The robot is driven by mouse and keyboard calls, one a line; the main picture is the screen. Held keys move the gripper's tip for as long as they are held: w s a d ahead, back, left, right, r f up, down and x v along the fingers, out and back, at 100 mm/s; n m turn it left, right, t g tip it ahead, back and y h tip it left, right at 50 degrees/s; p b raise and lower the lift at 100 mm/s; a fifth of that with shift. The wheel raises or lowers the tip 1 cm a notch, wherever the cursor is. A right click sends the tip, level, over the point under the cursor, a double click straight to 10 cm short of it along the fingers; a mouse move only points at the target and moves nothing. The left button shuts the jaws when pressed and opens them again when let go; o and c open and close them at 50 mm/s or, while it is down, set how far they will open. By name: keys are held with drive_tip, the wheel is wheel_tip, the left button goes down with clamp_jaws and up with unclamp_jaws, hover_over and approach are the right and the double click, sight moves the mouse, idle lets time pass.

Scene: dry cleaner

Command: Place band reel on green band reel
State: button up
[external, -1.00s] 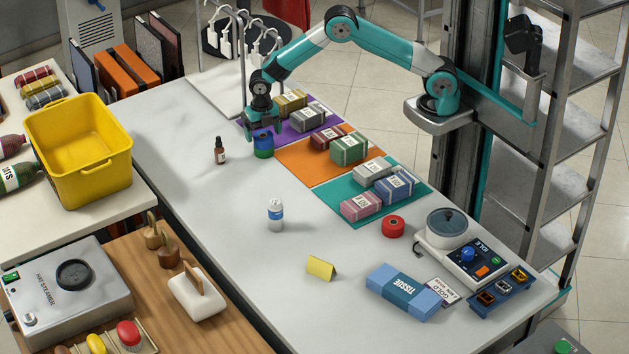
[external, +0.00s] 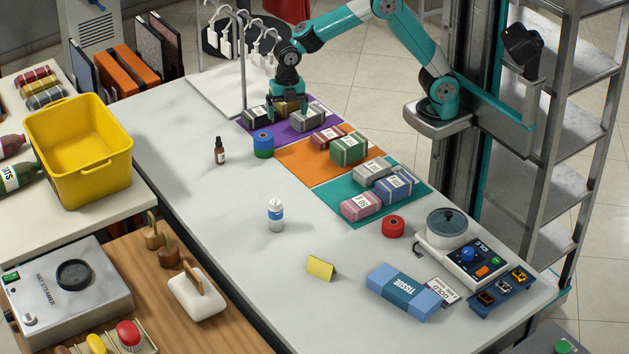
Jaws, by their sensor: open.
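A blue band reel (external: 263,136) sits on top of the green band reel (external: 263,152), the two stacked upright on the white table just left of the purple mat. A separate red band reel (external: 393,227) lies on the table near the teal mat. My gripper (external: 288,113) is open, above or among the bundles on the purple mat, to the right of the stack and apart from it. It partly covers a yellow bundle (external: 291,103); whether it touches any bundle cannot be told.
Bundles crowd the purple mat (external: 277,138), orange mat (external: 300,165) and teal mat (external: 340,190). A brown dropper bottle (external: 219,151) stands left of the stack. A white bottle (external: 275,214) stands mid-table.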

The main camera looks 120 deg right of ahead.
drive_tip(key=s+a+r+m+y, duration=0.15)
drive_tip(key=s+a, duration=0.25)
drive_tip(key=a, duration=0.4)
drive_tip(key=s+a+r+m, duration=0.1)
drive_tip(key=s+a+r, duration=0.1)
drive_tip(key=s+a, duration=0.4)
drive_tip(key=s+a+r+m+y, duration=0.1)
drive_tip(key=s+a, duration=0.2)
drive_tip(key=a, duration=0.6)
drive_tip(key=s+a+m, duration=0.2)
drive_tip(key=s+a, duration=0.1)
drive_tip(key=s, duration=0.4)
drive_tip(key=s+a+m+y, duration=0.1)
drive_tip(key=s+a, duration=0.3)
drive_tip(key=s, duration=0.3)
drive_tip(key=shift+s+a+f+m+g, duration=0.15)
drive_tip(key=shift+s+a+m+g, duration=0.15)
drive_tip(key=shift+s+m, duration=0.05)
